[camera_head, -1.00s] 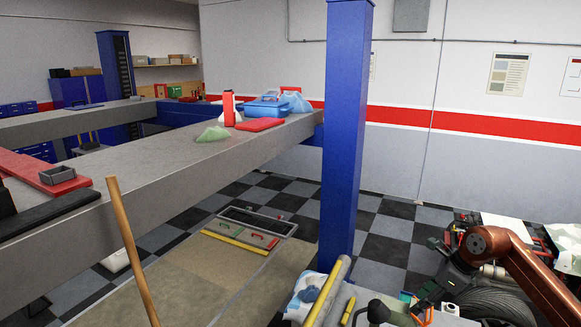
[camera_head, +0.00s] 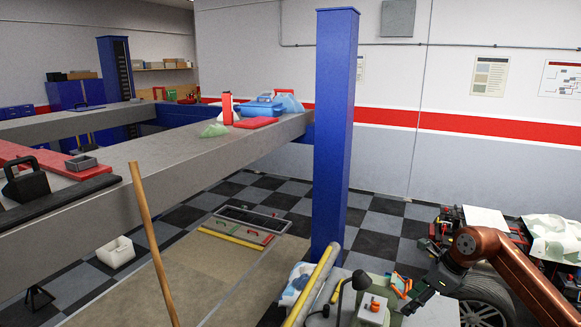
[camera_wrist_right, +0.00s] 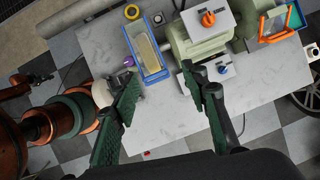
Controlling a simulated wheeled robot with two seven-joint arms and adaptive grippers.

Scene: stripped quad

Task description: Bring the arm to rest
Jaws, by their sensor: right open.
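My right arm comes in from the right edge in the head view as copper-coloured links of mine. Its dark gripper (camera_head: 411,303) hangs at the lower right, over a light worktop. In the right wrist view the gripper's two green-padded fingers (camera_wrist_right: 160,76) are spread apart with nothing between them. Beneath them is the pale worktop (camera_wrist_right: 105,48), with a blue tray (camera_wrist_right: 154,75) and a grey-green machine (camera_wrist_right: 193,38) beyond the fingertips. I cannot tell the exact height of the fingers above the top.
A blue post (camera_head: 333,150) stands left of the arm. A grey beam (camera_head: 200,160) runs across the left, with a wooden handle (camera_head: 152,245) before it. A tire (camera_head: 487,298) is close to the right arm. The checkered floor (camera_head: 385,225) behind the post is clear.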

